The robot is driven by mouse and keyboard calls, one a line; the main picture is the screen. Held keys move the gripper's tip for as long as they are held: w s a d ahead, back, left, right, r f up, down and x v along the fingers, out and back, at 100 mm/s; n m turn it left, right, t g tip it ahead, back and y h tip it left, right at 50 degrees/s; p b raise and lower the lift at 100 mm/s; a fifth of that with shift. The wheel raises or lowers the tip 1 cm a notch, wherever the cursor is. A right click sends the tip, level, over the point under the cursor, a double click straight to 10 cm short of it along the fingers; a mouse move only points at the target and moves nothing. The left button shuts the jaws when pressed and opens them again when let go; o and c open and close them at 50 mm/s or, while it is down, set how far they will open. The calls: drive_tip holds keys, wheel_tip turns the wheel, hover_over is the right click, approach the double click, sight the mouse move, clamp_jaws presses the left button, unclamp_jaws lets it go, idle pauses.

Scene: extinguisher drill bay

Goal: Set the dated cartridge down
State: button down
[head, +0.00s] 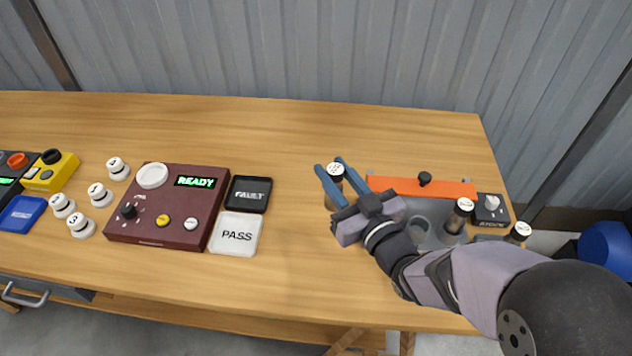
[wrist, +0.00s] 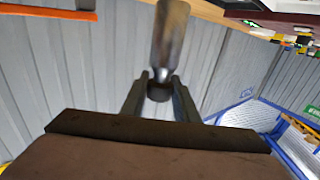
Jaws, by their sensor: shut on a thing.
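My gripper (head: 329,164) is shut on a cartridge (head: 335,170) with a white, dark-marked cap and a brownish metallic body. In the head view the cartridge is between the blue fingers, to the right of the FAULT and PASS pads; whether its base touches the table is hidden. The wrist view shows the fingers (wrist: 159,82) closed around the dark narrow end of the cartridge (wrist: 171,35). The black FAULT pad (head: 249,194) lies behind the white PASS pad (head: 236,233). The cap marking is too small to read.
A maroon tester (head: 150,228) with a lit READY display stands left of the pads. Several white numbered pieces (head: 81,226) stand farther left. At right, a grey rack (head: 446,239) with an orange bar (head: 440,187) holds other cartridges (head: 461,214). Table behind the pads is clear.

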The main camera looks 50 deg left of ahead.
drive_tip(key=shift+f, duration=3.3)
drive_tip(key=shift+f, duration=0.25)
drive_tip(key=c, duration=1.4)
unclamp_jaws()
drive_tip(key=shift+r, duration=0.15)
drive_tip(key=shift+s+d+b, duration=0.1)
drive_tip(key=shift+s+d, duration=0.3)
drive_tip(key=shift+d, duration=1.6)
drive_tip(key=shift+s+d+b, duration=0.15)
drive_tip(key=shift+s+d, duration=0.2)
drive_tip(key=shift+d, duration=1.6)
drive_tip(key=shift+s+d+b, duration=0.1)
drive_tip(key=shift+s+d, duration=0.3)
drive_tip(key=shift+d, duration=1.6)
